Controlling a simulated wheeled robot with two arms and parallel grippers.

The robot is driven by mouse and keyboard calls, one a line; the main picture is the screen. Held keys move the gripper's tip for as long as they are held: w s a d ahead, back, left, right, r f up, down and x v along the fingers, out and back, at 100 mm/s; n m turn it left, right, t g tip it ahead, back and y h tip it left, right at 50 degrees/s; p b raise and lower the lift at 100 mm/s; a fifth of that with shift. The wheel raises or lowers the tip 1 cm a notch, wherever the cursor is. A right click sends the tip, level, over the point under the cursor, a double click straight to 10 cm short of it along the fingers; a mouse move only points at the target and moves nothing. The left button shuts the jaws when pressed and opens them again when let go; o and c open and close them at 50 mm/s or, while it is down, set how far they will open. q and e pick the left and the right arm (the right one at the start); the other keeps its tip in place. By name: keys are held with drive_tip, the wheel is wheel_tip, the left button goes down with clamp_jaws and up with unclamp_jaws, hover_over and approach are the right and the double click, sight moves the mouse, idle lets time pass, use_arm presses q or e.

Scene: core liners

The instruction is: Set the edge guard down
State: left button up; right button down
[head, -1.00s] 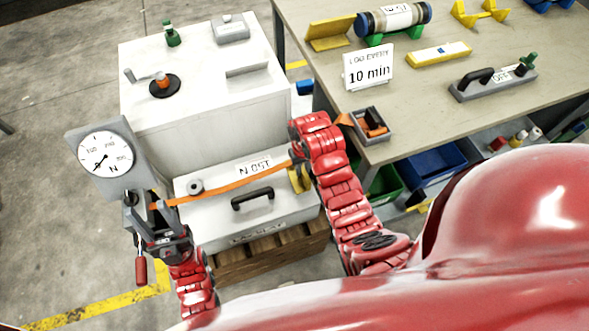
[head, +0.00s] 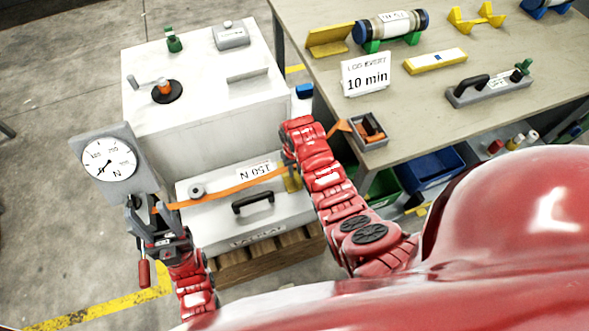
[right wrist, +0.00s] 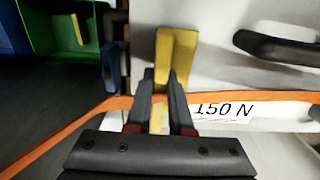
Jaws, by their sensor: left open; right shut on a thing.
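The yellow edge guard (right wrist: 175,52) is in my right gripper (right wrist: 160,92), which is shut on it. The guard is over the front of the white case (right wrist: 210,60), beside the orange strap (right wrist: 75,127); I cannot tell whether it touches the case. In the head view only part of the guard (head: 292,181) shows, beside my right wrist, and that gripper's fingers are hidden. The strap (head: 225,190) runs across the case (head: 285,208) to the dial gauge (head: 108,160). My left gripper (head: 163,232) is open below the gauge, near the strap's left end.
A large white box (head: 195,110) stands behind the case. The bench (head: 430,105) at right holds a small grey tray (head: 369,130), a "10 min" sign (head: 366,77) and a yellow bar (head: 435,61). Green and blue bins (head: 432,175) sit below it.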

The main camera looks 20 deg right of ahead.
drive_tip(key=shift+f, duration=0.2)
drive_tip(key=c, duration=0.8)
unclamp_jaws()
drive_tip(key=shift+r, duration=0.15)
